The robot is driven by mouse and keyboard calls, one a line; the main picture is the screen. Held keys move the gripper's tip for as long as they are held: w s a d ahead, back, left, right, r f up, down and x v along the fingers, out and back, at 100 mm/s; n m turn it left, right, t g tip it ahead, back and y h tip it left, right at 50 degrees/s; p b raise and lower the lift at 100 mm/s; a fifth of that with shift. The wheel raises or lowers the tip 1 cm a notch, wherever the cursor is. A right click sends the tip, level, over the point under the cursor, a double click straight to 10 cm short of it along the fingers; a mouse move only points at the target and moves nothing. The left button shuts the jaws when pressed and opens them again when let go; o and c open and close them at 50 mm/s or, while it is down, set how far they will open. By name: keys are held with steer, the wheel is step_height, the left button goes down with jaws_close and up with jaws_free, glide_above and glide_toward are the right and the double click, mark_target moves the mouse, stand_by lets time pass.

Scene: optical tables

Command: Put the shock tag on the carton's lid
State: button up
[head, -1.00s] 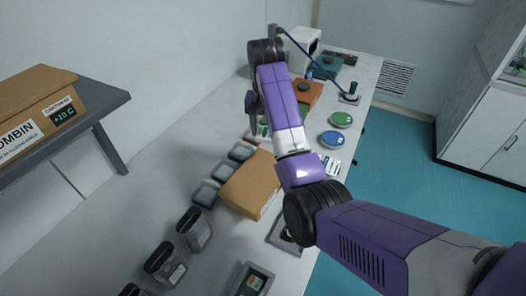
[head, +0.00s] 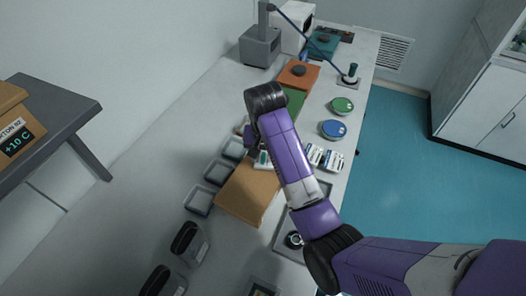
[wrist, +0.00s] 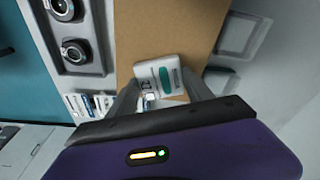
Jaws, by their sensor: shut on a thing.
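The shock tag is a small white block with a green oval and printed marks; in the wrist view the tag (wrist: 158,74) sits between my fingertips. My gripper (wrist: 160,82) is shut on it. The head view also shows the tag (head: 264,159) below the end of my arm. The carton is a closed brown box; its lid (head: 245,196) shows in the head view, and the lid (wrist: 185,25) fills the middle of the wrist view. The tag is over the lid near one end of it. I cannot tell whether it touches the lid.
Several small grey trays (head: 219,172) stand along the carton's left side. A grey tray with round parts (wrist: 75,35) lies on its other side. White labelled packs (head: 325,158), a blue disc (head: 334,129) and a green disc (head: 342,105) are farther along the table. Dark bins (head: 188,243) stand in front.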

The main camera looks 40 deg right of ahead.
steer(key=shift+f, duration=0.15)
steer(key=shift+f, duration=0.1)
steer(key=o, duration=1.3)
steer(key=shift+o, duration=0.2)
